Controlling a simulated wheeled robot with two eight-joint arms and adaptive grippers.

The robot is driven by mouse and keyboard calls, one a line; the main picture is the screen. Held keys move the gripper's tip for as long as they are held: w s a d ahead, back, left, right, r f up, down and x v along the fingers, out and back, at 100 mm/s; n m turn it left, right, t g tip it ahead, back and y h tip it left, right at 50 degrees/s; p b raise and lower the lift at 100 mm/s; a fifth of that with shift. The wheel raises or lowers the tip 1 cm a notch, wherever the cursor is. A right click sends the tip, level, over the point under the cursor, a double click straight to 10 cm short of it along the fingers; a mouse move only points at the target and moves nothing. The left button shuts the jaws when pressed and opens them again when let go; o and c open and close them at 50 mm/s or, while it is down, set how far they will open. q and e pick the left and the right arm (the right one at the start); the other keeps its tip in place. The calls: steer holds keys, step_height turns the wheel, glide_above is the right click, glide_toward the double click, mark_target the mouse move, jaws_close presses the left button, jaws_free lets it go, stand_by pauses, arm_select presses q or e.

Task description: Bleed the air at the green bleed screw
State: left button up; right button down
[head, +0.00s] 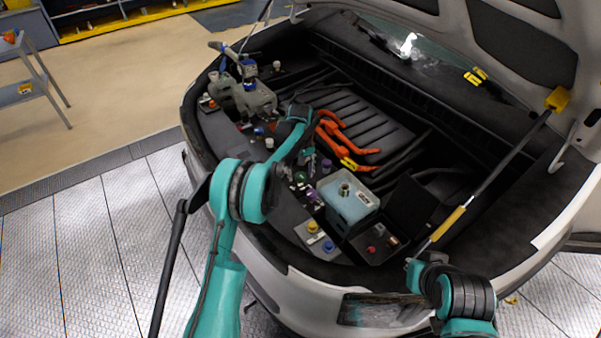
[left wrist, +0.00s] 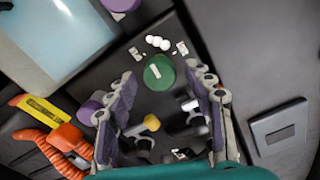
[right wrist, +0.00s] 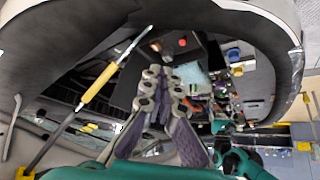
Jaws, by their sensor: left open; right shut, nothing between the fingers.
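The green bleed screw (left wrist: 158,72) is a round green knob with a pale mark on top. In the left wrist view it sits just beyond and between the fingertips of my left gripper (left wrist: 160,80), which is open and empty. I cannot tell whether the fingers touch it. In the head view the screw (head: 300,177) shows as a small green spot beside my left gripper (head: 306,158). My right gripper (right wrist: 164,78) is shut and empty, held away from the screw near the front right of the bay.
Purple caps (left wrist: 90,112), a small yellow knob (left wrist: 151,122) and orange hoses (left wrist: 68,140) crowd around the left gripper. A pale blue tank (head: 348,198) stands to the right of the screw. A hood strut (head: 480,180) rises near my right arm.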

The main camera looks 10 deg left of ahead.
mark_target(300, 176)
arm_select(q)
step_height(300, 176, up, 12)
stand_by(0.5)
stand_by(0.3)
steer(key=s+a+r+m+t, duration=0.1)
steer(key=s+r+t, duration=0.1)
steer(key=s+r, duration=0.55)
steer(key=s+a+r+m+t, duration=0.15)
steer(key=s+r, duration=0.25)
steer(key=s, duration=0.7)
steer(key=s+f+t, duration=0.1)
steer(key=s+f, duration=0.2)
steer(key=s, duration=0.3)
steer(key=s+f+m+t+b, duration=0.1)
steer(key=s+f, duration=0.1)
steer(key=s, duration=0.4)
steer(key=s+f+m+t, duration=0.1)
steer(key=s+f, duration=0.2)
steer(key=s, duration=0.4)
steer(key=shift+a+f+t, duration=0.35)
steer(key=shift+m, duration=0.25)
